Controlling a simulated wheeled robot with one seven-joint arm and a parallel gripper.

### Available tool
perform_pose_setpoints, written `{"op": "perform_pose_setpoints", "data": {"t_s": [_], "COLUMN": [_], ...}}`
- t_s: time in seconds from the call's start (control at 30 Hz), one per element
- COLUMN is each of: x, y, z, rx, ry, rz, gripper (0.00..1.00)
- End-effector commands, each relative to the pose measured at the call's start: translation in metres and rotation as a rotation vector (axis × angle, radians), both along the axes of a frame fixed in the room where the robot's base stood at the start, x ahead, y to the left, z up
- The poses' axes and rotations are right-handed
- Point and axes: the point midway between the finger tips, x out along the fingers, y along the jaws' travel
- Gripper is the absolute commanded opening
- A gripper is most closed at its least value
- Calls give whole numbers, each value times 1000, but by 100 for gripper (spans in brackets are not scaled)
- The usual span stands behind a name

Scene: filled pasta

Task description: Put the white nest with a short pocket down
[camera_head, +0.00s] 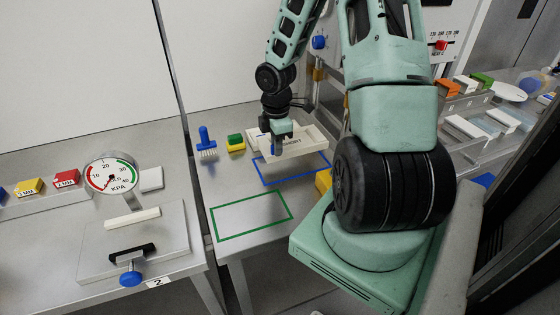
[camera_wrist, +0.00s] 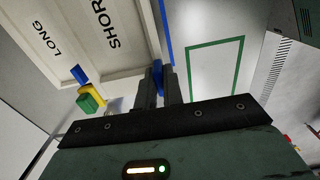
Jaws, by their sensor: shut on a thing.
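The white nest (camera_head: 305,142) is a flat pale tray with pockets. It also shows in the wrist view (camera_wrist: 85,35), where its floor reads LONG and SHORT. My gripper (camera_head: 281,145) is shut on the near edge of the nest, where a blue part shows between the dark fingers (camera_wrist: 158,84). The nest is over the rear part of a blue outline (camera_head: 290,181) on the table. A gap beneath it is hard to judge. My gripper hides part of the nest.
A green outline (camera_head: 215,222) to the front left is empty. A green and yellow block (camera_head: 236,142) and a blue-handled brush (camera_head: 206,145) stand left of the nest. A pressure gauge (camera_head: 111,174) stands on the left table. A yellow object (camera_head: 323,181) is close to the outline's right.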

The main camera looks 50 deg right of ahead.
Motion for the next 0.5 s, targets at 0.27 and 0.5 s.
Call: {"op": "perform_pose_setpoints", "data": {"t_s": [0.27, 0.5], "x": [1, 0], "y": [0, 1], "z": [-32, -63], "rx": [0, 0], "ry": [0, 1], "rz": [1, 3], "gripper": [0, 0]}}
